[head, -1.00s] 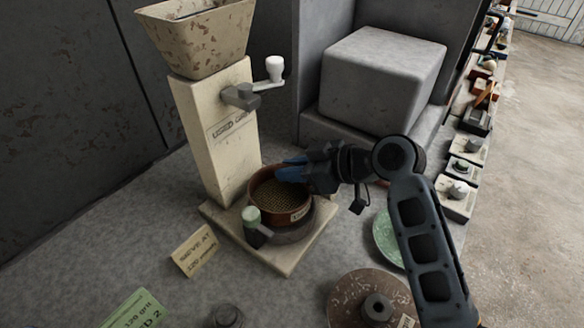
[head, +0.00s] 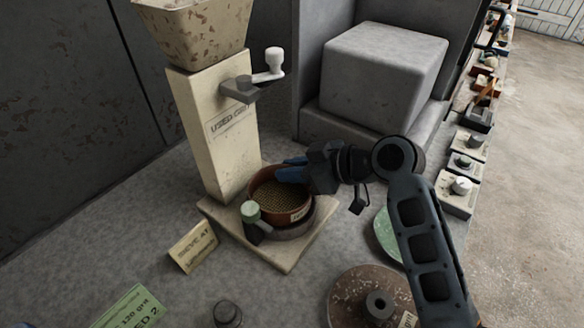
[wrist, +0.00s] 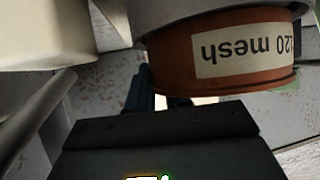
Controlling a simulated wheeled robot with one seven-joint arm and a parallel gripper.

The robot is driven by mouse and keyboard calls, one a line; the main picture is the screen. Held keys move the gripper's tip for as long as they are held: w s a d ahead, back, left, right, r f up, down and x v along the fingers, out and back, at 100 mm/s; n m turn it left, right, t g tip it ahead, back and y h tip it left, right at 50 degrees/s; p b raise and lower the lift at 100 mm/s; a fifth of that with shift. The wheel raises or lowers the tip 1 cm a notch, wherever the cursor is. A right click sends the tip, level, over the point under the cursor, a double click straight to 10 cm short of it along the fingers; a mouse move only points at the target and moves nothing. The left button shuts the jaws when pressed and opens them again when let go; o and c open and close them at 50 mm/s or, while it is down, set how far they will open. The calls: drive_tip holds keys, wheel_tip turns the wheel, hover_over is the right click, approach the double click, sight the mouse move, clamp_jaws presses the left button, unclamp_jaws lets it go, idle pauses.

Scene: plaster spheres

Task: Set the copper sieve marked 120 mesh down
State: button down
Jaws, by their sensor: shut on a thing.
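The copper sieve (head: 281,193) is a round copper-brown ring with a mesh floor. It sits at or just above a grey round seat (head: 293,230) on the pale base of the used-grit stand; I cannot tell whether it touches. Its label, ending in "20 mesh", shows upside down in the wrist view (wrist: 245,50). My gripper (head: 291,173) is shut on the sieve's far right rim, its blue fingers reaching over the edge. In the wrist view the fingers are mostly hidden behind the gripper body.
The cream column (head: 215,135) with a hopper and crank (head: 260,82) stands behind the sieve. A green-topped knob (head: 252,215) stands close at its front left. A "sieve at" card (head: 193,247) lies left. A brown disc (head: 360,300) and green disc (head: 388,235) lie right.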

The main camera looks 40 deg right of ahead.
drive_tip(key=shift+f+b, duration=0.4)
drive_tip(key=shift+f, duration=0.2)
drive_tip(key=c, duration=1)
unclamp_jaws()
drive_tip(key=shift+o, duration=0.2)
drive_tip(key=shift+r, duration=0.1)
drive_tip(key=shift+r+p, duration=1.7)
drive_tip(key=shift+r, duration=0.25)
